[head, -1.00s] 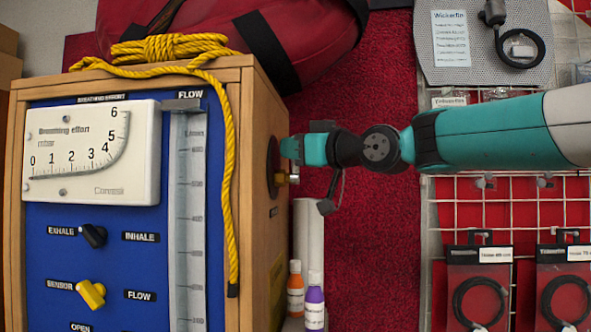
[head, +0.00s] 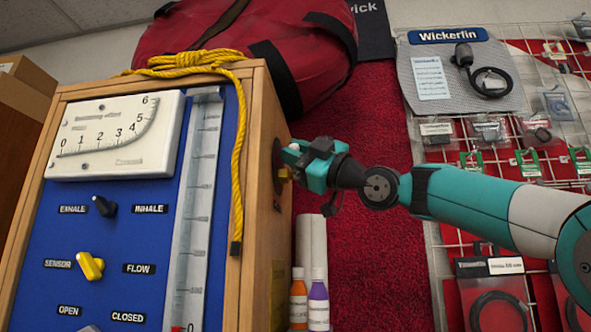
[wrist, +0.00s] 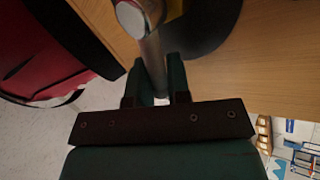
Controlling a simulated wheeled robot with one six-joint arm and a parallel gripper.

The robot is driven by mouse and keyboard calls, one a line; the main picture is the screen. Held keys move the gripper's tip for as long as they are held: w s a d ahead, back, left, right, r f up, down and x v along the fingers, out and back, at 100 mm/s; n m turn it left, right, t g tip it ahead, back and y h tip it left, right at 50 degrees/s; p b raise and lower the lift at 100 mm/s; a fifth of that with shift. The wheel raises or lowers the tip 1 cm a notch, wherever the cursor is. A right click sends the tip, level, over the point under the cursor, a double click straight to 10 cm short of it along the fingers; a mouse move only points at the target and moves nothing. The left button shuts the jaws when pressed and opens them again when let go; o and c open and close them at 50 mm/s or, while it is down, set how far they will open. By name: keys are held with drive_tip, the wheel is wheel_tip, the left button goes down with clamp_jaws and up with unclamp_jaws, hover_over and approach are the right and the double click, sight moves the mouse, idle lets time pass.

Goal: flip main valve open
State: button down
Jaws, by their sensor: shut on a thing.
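My gripper (head: 290,158) is at the right side wall of the wooden test bench (head: 262,90). In the wrist view its dark green fingers (wrist: 157,82) are shut on a grey metal lever (wrist: 150,50), which runs up between them to a round, pale end. Behind the lever is a dark round plate (wrist: 215,25) on the wooden wall; it also shows in the head view (head: 277,165), partly hidden by the gripper. A brass-yellow fitting (head: 284,174) shows just below the fingers. Which way the lever points is hard to tell.
The blue front panel (head: 150,230) has a black knob (head: 104,206), a yellow knob (head: 90,265) and OPEN and CLOSED labels at the bottom. A yellow rope (head: 238,180) hangs near the panel's right edge. Two bottles (head: 318,300) stand below my gripper. A pegboard grid is at right.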

drive_tip(key=shift+s+f+n+g+y+b, duration=0.1)
drive_tip(key=shift+f+n+g+y+b, duration=0.25)
drive_tip(key=shift+n, duration=0.3)
drive_tip(key=shift+s+f+n+g+y+b, duration=0.1)
drive_tip(key=shift+n+g+y+b, duration=0.1)
drive_tip(key=shift+n+g, duration=0.4)
drive_tip(key=shift+f+n+g+y+b, duration=0.2)
drive_tip(key=shift+n+g+y+b, duration=0.05)
drive_tip(key=shift+n, duration=0.8)
drive_tip(key=c, duration=1.1)
unclamp_jaws()
drive_tip(key=b+v, duration=0.9)
drive_tip(key=v, duration=0.8)
drive_tip(key=shift+f, duration=0.15)
drive_tip(key=shift+d, duration=0.15)
